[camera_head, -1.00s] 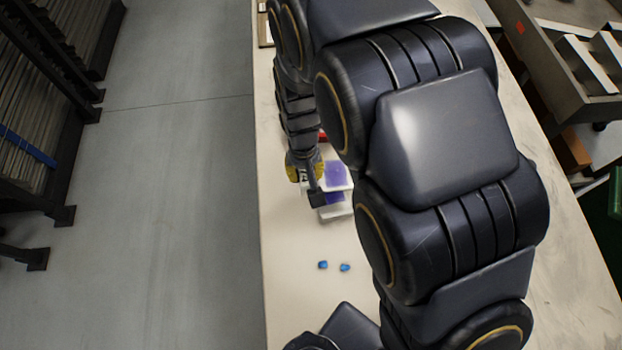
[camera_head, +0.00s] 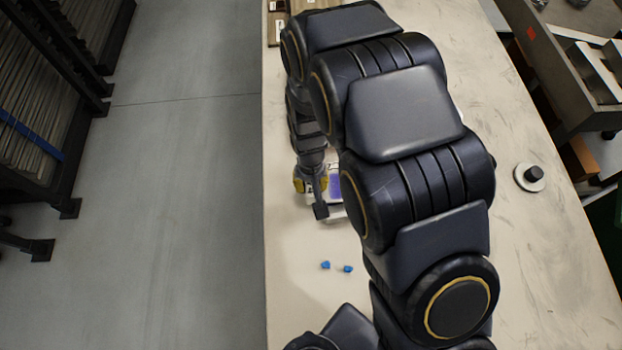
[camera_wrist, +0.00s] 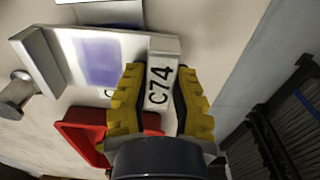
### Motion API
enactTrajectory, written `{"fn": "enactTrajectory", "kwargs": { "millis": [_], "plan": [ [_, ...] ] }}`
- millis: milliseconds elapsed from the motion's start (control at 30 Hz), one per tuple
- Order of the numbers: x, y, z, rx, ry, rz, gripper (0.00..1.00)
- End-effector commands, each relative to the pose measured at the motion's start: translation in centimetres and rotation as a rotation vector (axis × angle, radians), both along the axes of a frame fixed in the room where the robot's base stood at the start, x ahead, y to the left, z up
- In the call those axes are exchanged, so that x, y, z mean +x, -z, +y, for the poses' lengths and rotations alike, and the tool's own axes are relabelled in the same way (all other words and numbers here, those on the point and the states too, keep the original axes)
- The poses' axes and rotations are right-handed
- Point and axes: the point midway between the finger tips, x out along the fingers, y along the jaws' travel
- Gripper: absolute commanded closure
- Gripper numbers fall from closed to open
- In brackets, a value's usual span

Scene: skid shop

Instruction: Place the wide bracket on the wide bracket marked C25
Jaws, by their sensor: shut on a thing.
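My gripper (camera_wrist: 160,88) has its yellow-padded fingers closed on the end of a white wide bracket (camera_wrist: 129,48) with a purple patch. The black label on the held end reads C74. In the head view, my gripper (camera_head: 312,190) is over the table, beside a white piece with a purple patch (camera_head: 335,187); my arm covers part of it. Another white piece with a purple patch (camera_wrist: 118,14) shows at the top of the wrist view. No C25 label is readable. I cannot tell whether the held bracket touches anything.
A red bin (camera_wrist: 80,137) lies close beside my gripper in the wrist view. A grey spool-like part (camera_wrist: 14,94) is at its left. A dark knob on a pale disc (camera_head: 531,176) stands at right.

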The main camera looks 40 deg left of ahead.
Motion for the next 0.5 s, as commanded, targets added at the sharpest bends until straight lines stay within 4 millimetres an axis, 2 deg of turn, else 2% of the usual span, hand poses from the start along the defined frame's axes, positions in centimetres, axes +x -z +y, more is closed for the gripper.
{"fn": "enactTrajectory", "kwargs": {
  "millis": [100,133,167,500],
  "plan": [
    [0.04,0.03,0.04,0.001,0.0,-0.001,1.0],
    [0.04,0.03,0.04,0.001,0.0,-0.001,0.64],
    [0.03,0.02,0.04,0.001,0.0,-0.001,0.57],
    [0.03,-0.13,0.04,0.001,0.0,-0.001,0.57]
  ]
}}
